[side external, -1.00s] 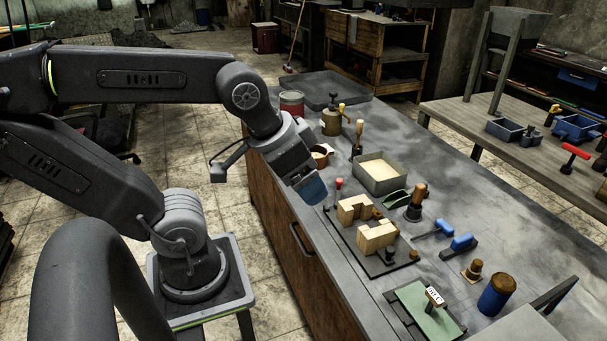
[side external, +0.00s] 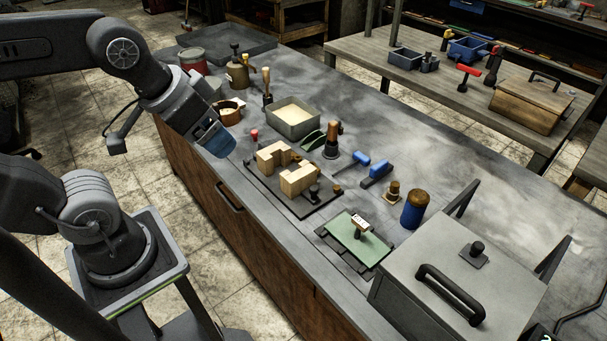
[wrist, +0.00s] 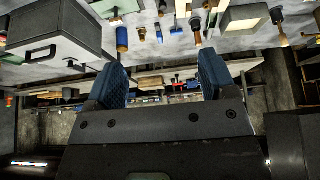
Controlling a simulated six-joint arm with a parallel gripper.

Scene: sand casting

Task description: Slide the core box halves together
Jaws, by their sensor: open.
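The two pale wooden core box halves, the left one (side external: 273,156) and the right one (side external: 298,179), stand on a dark board (side external: 262,180) near the bench's front edge. In the side external view they are close together, with what looks like a narrow gap between them. My gripper (side external: 215,142) is above the front edge, to the left of the board and clear of the halves. It is open and empty; its blue fingers stand wide apart in the wrist view (wrist: 163,78). I cannot pick out the halves for certain in the wrist view.
A sand-filled tray (side external: 293,118) and a dark rammer (side external: 332,140) stand behind the board. A green mat (side external: 345,244) and a large grey box (side external: 440,285) lie to its right.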

